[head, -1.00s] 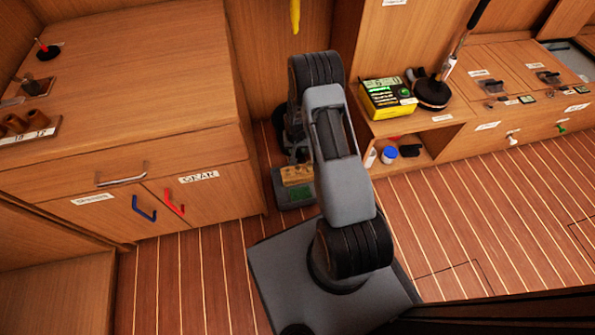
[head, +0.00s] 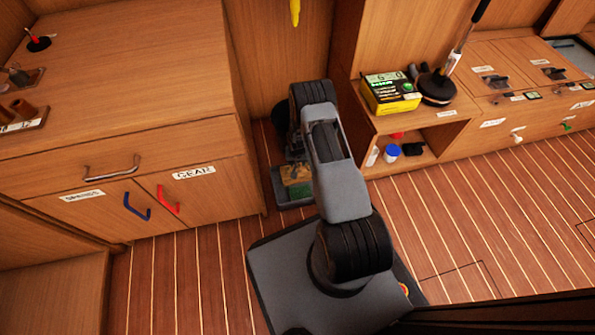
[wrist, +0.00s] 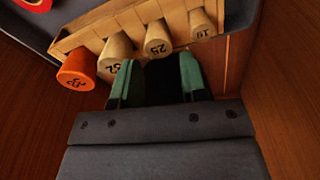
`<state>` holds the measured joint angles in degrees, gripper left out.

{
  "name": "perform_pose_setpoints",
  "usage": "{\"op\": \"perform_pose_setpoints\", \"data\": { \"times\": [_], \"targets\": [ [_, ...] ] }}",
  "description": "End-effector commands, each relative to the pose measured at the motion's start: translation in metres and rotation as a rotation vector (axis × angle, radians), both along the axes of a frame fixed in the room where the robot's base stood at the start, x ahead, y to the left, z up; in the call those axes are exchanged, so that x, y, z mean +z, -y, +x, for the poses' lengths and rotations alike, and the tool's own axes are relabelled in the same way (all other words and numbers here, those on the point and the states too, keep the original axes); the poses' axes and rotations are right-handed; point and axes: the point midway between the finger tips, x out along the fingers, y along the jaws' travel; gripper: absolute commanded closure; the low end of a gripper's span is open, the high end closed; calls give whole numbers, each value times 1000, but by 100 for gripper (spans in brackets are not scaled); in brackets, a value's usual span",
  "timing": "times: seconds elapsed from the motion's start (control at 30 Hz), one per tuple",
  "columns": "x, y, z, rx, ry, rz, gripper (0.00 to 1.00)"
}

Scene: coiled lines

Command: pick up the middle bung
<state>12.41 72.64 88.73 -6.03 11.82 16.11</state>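In the wrist view a pale wooden rack (wrist: 121,24) holds a row of numbered bungs: an orange one (wrist: 77,70) at the left, then pale ones marked 32 (wrist: 115,59), 25 (wrist: 157,40) and 19 (wrist: 203,26). My gripper (wrist: 157,72) has green-padded fingers, apart and empty. The fingers lie just below the 25 bung, one on each side of its line, and I cannot tell whether they touch it. The left fingertip is close to the 32 bung. In the head view my arm hides most of the gripper.
A grey tray (head: 279,186) with a small wooden block and a green patch shows beside my arm. The GEAR cabinet (head: 215,195) stands at the left. A shelf (head: 437,126) with a yellow-and-green box (head: 390,94) stands at the right. Striped floor is clear at the right.

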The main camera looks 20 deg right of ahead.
Motion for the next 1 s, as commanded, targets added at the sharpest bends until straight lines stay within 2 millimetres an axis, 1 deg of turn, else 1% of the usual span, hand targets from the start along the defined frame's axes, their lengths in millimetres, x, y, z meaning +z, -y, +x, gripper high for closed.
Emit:
{"op": "perform_pose_setpoints", "data": {
  "times": [0.03,0.2,0.3,0.4,0.6,0.9,0.97,1.0],
  "targets": [
    [-8,0,0,0,-1,0,60],
    [-33,2,0,0,-2,1,60],
    [-44,3,2,0,-1,0,60],
    [-49,3,3,0,-1,0,60],
    [-47,3,3,0,-1,0,61],
    [-47,3,3,0,-1,0,90],
    [-47,3,3,0,-1,0,96],
    [-47,3,3,0,-1,0,97]
  ]
}}
